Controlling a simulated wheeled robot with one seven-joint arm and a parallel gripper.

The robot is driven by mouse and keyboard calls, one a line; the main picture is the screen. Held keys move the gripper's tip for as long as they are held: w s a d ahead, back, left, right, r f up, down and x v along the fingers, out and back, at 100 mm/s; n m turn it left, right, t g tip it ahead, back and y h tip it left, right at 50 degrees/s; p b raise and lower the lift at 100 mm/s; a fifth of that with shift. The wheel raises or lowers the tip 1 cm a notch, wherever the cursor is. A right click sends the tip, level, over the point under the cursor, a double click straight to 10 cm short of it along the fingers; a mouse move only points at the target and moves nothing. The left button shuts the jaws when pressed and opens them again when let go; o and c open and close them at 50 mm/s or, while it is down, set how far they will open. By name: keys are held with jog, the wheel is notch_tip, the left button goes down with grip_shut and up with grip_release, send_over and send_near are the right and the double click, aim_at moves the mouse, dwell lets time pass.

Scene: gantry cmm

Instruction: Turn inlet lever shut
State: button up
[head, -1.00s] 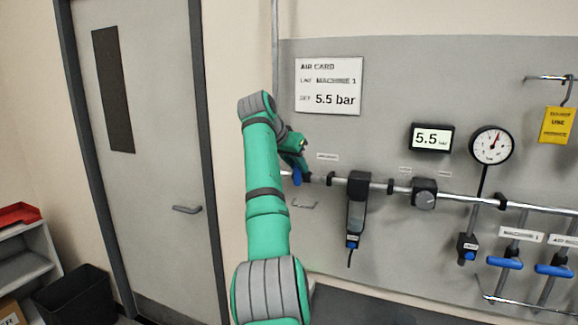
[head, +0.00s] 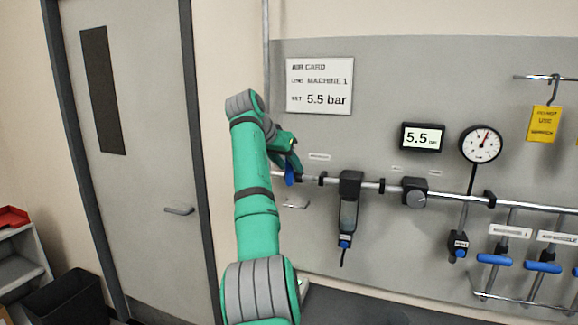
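The inlet lever (head: 290,177) is a small blue handle at the left end of the silver pipe on the grey wall panel. It looks turned down, roughly across the pipe, and is partly hidden by my gripper. My green arm reaches up in front of the panel, and my gripper (head: 291,166) is right at the lever. The fingertips are small and covered by my wrist, so I cannot tell whether they are closed on the lever or only beside it.
Along the pipe are a black filter (head: 349,205), a regulator knob (head: 415,193), a gauge (head: 480,144) and a display (head: 422,138) reading 5.5. Blue machine levers (head: 494,260) sit at the lower right. A yellow tag (head: 543,124) hangs at right. A door (head: 140,150) is at left.

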jog(key=v, duration=1)
